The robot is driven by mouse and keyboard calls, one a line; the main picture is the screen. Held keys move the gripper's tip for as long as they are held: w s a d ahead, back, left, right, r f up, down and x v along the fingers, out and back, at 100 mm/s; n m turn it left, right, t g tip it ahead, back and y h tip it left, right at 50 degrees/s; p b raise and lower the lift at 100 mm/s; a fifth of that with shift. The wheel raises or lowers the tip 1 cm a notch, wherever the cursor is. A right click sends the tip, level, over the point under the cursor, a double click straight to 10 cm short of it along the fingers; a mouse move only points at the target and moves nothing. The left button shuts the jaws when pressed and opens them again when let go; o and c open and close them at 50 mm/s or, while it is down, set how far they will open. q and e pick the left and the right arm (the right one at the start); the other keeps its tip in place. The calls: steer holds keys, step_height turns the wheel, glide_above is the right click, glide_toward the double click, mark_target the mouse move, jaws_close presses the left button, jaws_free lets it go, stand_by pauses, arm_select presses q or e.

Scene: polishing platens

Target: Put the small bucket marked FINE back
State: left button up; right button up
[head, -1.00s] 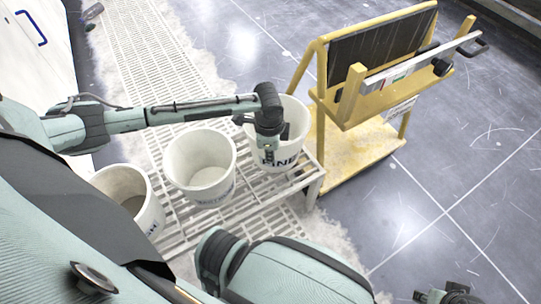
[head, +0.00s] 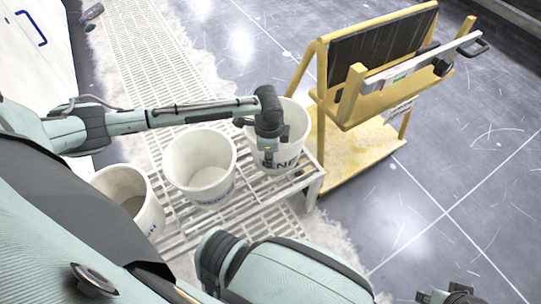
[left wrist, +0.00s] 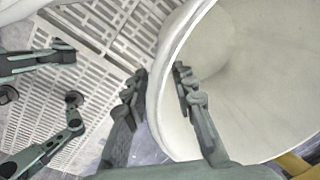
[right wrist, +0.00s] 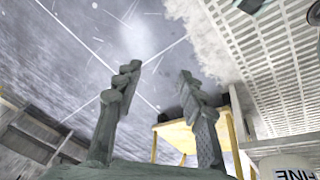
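The white FINE bucket (head: 290,155) stands upright at the right end of the slatted white rack, its label partly covered by my left gripper (head: 268,160). In the left wrist view, my left gripper (left wrist: 160,85) is open, with one finger outside the bucket wall and one over its inside. The bucket's rim (left wrist: 165,60) lies between them, with a small gap beside the outer finger. The bucket looks empty there. My right gripper (right wrist: 155,80) is open and empty, away from the rack, and shows at the bottom right of the head view (head: 445,295).
Two more white buckets, a middle one (head: 200,165) and a left one (head: 130,195), stand on the rack (head: 137,50). A yellow cart (head: 320,120) with a dark panel stands right of the FINE bucket. The grey floor (head: 460,180) at right is clear.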

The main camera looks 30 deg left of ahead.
arm_select(q)
step_height(320, 180, up, 12)
steer(key=s+p, duration=0.1)
steer(key=shift+d+p, duration=0.2)
steer(key=shift+p, duration=0.15)
arm_select(e)
steer(key=f, duration=0.4)
steer(key=shift+w+a, duration=0.1)
steer(key=shift+a, duration=0.1)
arm_select(q)
steer(key=shift+d+f, duration=0.15)
